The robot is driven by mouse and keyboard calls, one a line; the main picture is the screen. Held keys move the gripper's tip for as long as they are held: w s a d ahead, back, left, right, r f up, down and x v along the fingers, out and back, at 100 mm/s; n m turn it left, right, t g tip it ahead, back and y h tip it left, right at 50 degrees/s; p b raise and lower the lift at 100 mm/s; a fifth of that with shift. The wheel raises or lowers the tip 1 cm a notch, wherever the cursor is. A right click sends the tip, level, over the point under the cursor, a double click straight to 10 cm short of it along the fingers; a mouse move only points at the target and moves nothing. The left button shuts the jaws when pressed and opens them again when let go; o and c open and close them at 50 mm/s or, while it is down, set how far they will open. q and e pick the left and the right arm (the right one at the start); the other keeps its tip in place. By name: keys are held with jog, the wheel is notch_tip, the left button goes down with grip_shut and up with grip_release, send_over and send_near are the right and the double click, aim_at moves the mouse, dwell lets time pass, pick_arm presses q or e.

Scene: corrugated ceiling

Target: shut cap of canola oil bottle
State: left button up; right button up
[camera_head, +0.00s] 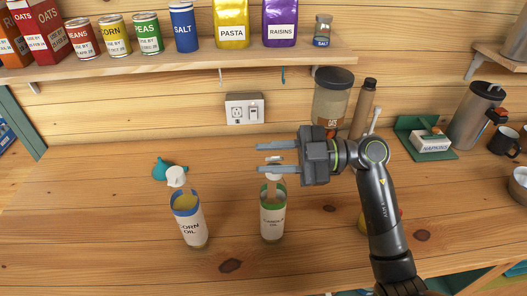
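The canola oil bottle (272,222), with a green top band and a white label, stands upright on the wooden counter. Part of its white cap (274,177) shows above the neck, just under the lower finger; the fingers partly hide it, and its exact angle is hard to tell. My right gripper (260,158) comes in from the right with its two fingers pointing left, spread apart. The fingers are above the bottle in the picture; I cannot tell whether they touch the cap. My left gripper is out of view.
A corn oil bottle (191,225) with its white cap raised stands to the left. A teal item (163,169) lies behind it. An oats jar (331,100) and brown bottle (364,108) stand behind my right arm. The napkin holder (431,141) and kettle (474,115) are at right.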

jog(key=shift+a, duration=0.75)
grip_shut()
jog(key=n+b, duration=0.1)
jog(key=f+n, duration=0.1)
jog(key=shift+s+n+b, duration=0.35)
jog(key=shift+s+n, duration=0.05)
grip_release()
jog(key=shift+r, duration=0.1)
